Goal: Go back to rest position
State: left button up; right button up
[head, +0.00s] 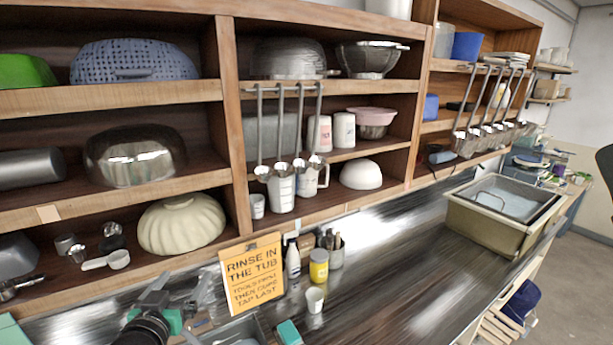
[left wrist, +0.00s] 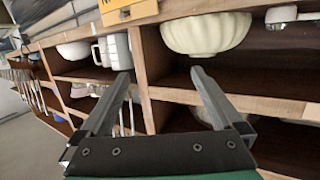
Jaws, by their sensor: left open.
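My left gripper (head: 180,290) shows at the bottom left of the head view, in front of the shelves and left of the orange sign. In the left wrist view the gripper (left wrist: 160,76) has its two dark fingers wide apart, with nothing between them. The wrist view looks past the fingers at the shelving, with a cream fluted bowl (left wrist: 205,33) beyond. My right gripper is not seen in either view.
Wooden shelves (head: 340,88) with bowls and jugs line the wall. An orange sign (head: 252,275), a yellow-labelled jar (head: 319,266) and a white cup (head: 315,300) stand on the metal counter (head: 425,270). A tub (head: 480,216) is at right. The counter's middle is clear.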

pick_arm(q)
jog(key=s+d+r+m+t+h, duration=0.1)
jog(key=s+d+r+t, duration=0.15)
jog(key=r, duration=0.45)
jog(key=s+d+r+t+h, duration=0.15)
jog(key=d+r, duration=0.25)
jog(key=r, duration=0.4)
jog(key=s+d+r+t+h, duration=0.1)
jog(key=s+r+t, duration=0.3)
jog(key=s+r, duration=0.5)
jog(key=s+d+r+m+t, duration=0.1)
jog(key=s+d+r+t, duration=0.2)
jog(key=s+r, duration=0.7)
jog(key=shift+s+d+r+t+h+p, duration=0.2)
jog(key=shift+d+r+t+h+p, duration=0.1)
jog(key=shift+r+t+h+p, duration=0.1)
